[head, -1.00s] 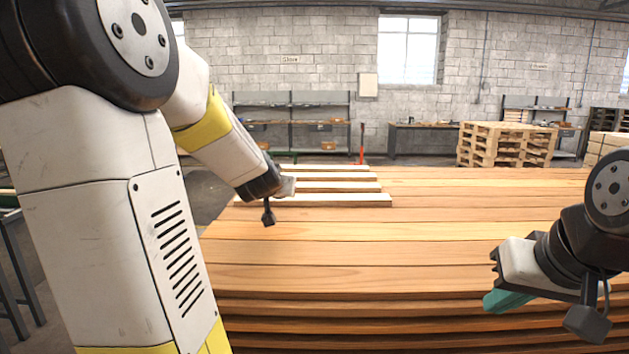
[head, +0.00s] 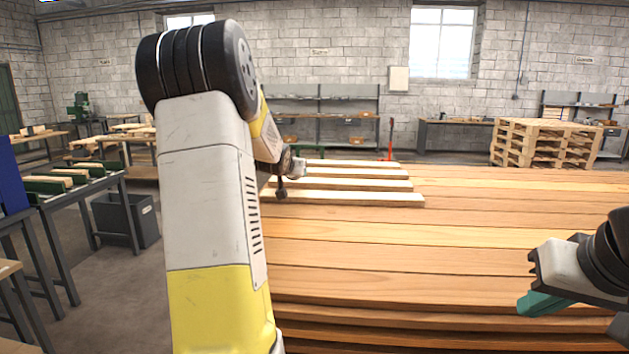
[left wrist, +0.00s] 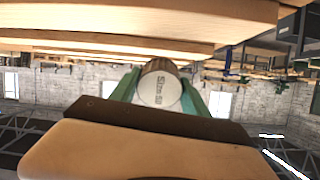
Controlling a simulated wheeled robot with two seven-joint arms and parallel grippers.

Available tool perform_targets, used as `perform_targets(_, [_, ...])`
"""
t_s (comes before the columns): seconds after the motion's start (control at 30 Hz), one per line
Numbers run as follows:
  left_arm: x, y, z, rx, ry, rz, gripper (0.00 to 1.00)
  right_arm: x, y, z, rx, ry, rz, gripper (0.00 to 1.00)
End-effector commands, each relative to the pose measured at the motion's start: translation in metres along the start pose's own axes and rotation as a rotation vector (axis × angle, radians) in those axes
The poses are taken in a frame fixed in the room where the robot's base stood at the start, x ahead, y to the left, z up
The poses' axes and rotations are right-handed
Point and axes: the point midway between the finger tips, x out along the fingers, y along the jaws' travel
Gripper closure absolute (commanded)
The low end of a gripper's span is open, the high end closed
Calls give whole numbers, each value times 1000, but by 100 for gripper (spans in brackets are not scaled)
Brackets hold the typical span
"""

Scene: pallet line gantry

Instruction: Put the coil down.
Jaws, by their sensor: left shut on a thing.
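In the left wrist view the coil (left wrist: 160,88) is a small cylinder with a pale, printed round end and a darker ribbed side. My left gripper (left wrist: 159,96) has its green fingers on both sides of the coil and is shut on it. Pale planks show close beyond it; I cannot tell whether the coil touches wood.
A wide stack of brown boards (head: 440,255) fills the middle and right. Several pale slats (head: 350,198) lie on its far left part, beside my left wrist. Pallets (head: 543,143) stand behind. A dark bin (head: 125,220) and a roller bench (head: 75,190) are at left.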

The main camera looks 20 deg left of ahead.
Motion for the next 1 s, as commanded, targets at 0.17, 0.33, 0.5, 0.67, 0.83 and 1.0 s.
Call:
perform_targets(0.17, [10,-6,-4,1,3,1,100,0,0,0,0,0,0,100])
perform_targets(0.33, [21,-6,10,0,-1,3,100,0,0,0,0,0,0,100])
perform_targets(0.5, [28,-4,28,0,3,2,100,0,0,0,0,0,0,100])
perform_targets(0.67, [28,-4,27,0,4,1,100,0,0,0,0,0,0,100])
perform_targets(0.83, [30,-4,30,0,3,1,100,0,0,0,0,0,0,100])
perform_targets(1.0, [30,-4,32,0,1,1,24,0,0,0,0,0,0,100])
